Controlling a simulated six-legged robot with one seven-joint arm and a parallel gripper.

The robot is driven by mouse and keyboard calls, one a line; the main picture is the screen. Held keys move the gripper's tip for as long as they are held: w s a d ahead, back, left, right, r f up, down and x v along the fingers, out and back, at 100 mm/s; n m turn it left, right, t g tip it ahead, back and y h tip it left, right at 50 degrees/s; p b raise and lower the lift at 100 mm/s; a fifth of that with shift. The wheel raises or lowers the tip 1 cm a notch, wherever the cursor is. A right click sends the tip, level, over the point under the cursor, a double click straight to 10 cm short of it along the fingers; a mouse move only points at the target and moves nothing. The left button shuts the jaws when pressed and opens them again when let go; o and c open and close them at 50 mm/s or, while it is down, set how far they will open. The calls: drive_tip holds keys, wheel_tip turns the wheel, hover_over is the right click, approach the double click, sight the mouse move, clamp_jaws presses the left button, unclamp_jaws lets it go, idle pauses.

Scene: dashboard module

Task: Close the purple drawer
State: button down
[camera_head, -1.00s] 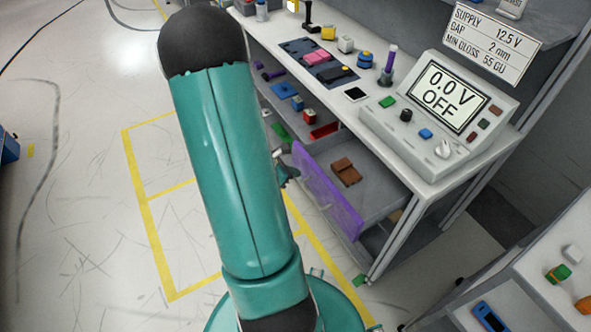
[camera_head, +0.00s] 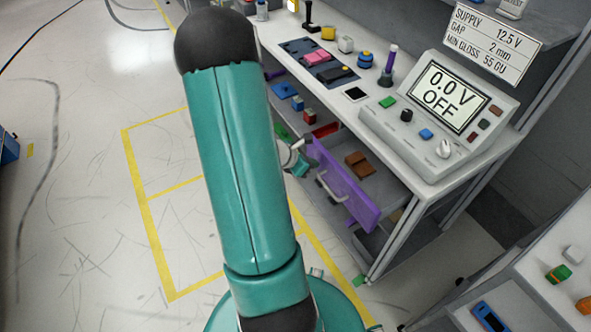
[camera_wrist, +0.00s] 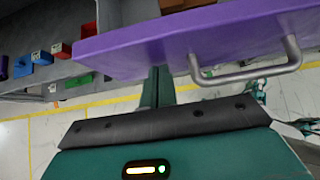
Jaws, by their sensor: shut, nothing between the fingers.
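The purple drawer (camera_head: 345,187) sticks part-way out of the workbench's lower right side, with a grey handle (camera_head: 328,188) on its front. Brown blocks (camera_head: 358,160) lie inside it. In the wrist view its purple front (camera_wrist: 190,38) spans the top, with the handle (camera_wrist: 245,72) at right. My gripper (camera_head: 300,160) is at the left end of the drawer front, partly hidden behind my arm in the head view. In the wrist view my shut fingers (camera_wrist: 158,85) reach up to the front's lower edge; I cannot tell whether they touch it.
A shelf left of the drawer holds a red tray (camera_head: 325,130) and several small coloured parts. The benchtop above carries a display console (camera_head: 440,110) reading OFF. A side table (camera_head: 530,300) stands at lower right.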

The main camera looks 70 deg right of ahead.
sight(318, 144)
drive_tip(key=s+d, duration=0.4)
drive_tip(key=d, duration=0.1)
drive_tip(key=s+d, duration=0.5)
drive_tip(key=shift+s+d+r, duration=0.1)
drive_tip(key=shift+s+d, duration=0.15)
drive_tip(key=shift+d, duration=0.05)
drive_tip(key=shift+s+d, duration=0.1)
drive_tip(key=shift+s, duration=0.1)
drive_tip(key=shift+w, duration=0.1)
drive_tip(key=shift+w+a, duration=0.35)
drive_tip(key=shift+w, duration=0.1)
drive_tip(key=w+a, duration=0.3)
drive_tip(key=shift+r, duration=0.2)
drive_tip(key=v, duration=0.9)
drive_tip(key=shift+a, duration=0.2)
drive_tip(key=shift+w, duration=0.15)
